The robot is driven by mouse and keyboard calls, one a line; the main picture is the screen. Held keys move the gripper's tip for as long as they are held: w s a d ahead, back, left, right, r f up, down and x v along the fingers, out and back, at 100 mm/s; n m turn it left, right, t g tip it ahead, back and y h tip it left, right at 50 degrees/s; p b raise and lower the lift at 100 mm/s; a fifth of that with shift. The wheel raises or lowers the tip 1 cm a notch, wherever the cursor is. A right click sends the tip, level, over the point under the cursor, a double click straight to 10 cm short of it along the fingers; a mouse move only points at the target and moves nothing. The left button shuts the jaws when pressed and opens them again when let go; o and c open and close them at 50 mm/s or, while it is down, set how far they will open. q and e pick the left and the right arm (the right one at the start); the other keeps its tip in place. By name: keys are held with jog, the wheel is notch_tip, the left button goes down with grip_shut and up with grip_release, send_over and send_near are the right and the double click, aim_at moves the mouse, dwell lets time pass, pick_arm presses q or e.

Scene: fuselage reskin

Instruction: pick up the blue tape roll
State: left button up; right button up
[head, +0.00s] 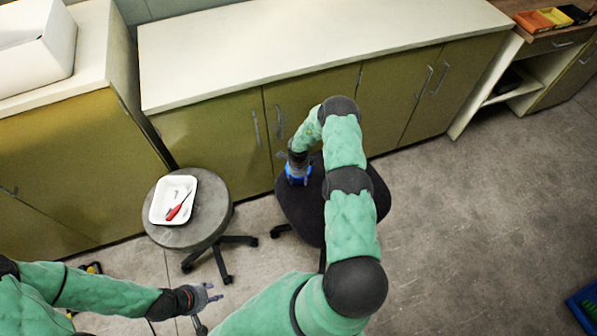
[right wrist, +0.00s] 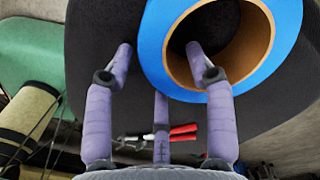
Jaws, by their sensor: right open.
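The blue tape roll (head: 298,180) lies on a dark chair seat (head: 378,195). In the right wrist view the roll (right wrist: 153,42) shows its blue outer band and tan core, with the open hole facing me. My right gripper (head: 298,160) is over the roll in the head view. Its fingers (right wrist: 160,52) are apart in the right wrist view. One finger overlaps the hole and the other is outside the roll's left edge, so the roll's wall is between them. I cannot tell whether they touch it. My left gripper (head: 208,294) is open and empty, low in the head view.
A round grey stool (head: 215,210) holds a white tray (head: 158,205) with a red-handled tool (head: 180,207). A long cabinet (head: 230,130) with a white top stands behind the chair. Red-handled pliers (right wrist: 180,132) show in the right wrist view.

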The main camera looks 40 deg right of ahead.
jog(key=shift+c, duration=0.3)
grip_shut()
